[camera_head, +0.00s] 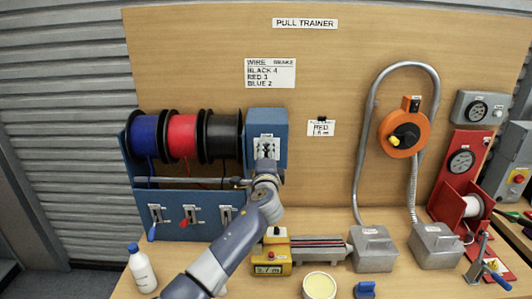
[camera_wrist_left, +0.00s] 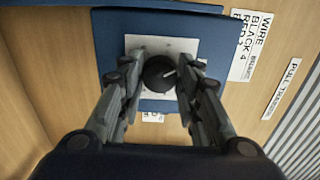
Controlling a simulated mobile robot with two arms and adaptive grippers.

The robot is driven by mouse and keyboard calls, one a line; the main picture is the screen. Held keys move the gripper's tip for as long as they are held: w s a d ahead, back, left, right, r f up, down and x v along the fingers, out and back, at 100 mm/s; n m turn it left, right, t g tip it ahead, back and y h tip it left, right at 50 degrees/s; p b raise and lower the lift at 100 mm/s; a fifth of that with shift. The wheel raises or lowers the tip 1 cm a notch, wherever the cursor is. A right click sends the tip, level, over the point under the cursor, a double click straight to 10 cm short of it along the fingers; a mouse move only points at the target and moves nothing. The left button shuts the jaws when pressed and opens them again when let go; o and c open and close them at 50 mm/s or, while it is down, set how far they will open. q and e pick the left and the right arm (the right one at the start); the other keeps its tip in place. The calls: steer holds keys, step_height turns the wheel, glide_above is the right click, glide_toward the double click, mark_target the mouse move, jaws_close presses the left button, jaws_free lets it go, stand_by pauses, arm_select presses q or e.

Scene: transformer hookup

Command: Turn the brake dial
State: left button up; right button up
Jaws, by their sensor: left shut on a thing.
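The brake dial (camera_wrist_left: 158,74) is a round black knob with a light pointer mark, on a white plate (camera_wrist_left: 178,46) on the front of a blue box (camera_head: 280,127). In the wrist view the pointer tilts toward the upper right. My left gripper (camera_head: 267,150) reaches up to this plate, its fingers shut on the two sides of the dial; it also shows in the left wrist view (camera_wrist_left: 161,72). In the head view the gripper mostly hides the dial. My right gripper is not in view.
Blue, red and black wire spools (camera_head: 182,137) stand left of the blue box, above several small levers (camera_head: 191,215). A sign (camera_head: 271,73) lists a brake number for each colour. A white bottle (camera_head: 141,268), a yellow measuring unit (camera_head: 272,252) and a round tub (camera_head: 319,286) stand below.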

arm_select(q)
steer(key=m+p, duration=0.3)
steer(key=m, duration=0.3)
steer(key=shift+r+m, duration=0.1)
steer(key=shift+m, duration=0.2)
steer(key=m+p, duration=0.1)
steer(key=m, duration=0.2)
steer(key=shift+m+p, duration=0.7)
steer(key=shift+m, duration=0.3)
steer(key=o, duration=1)
steer(key=shift+d, duration=0.1)
steer(key=shift+o, duration=0.2)
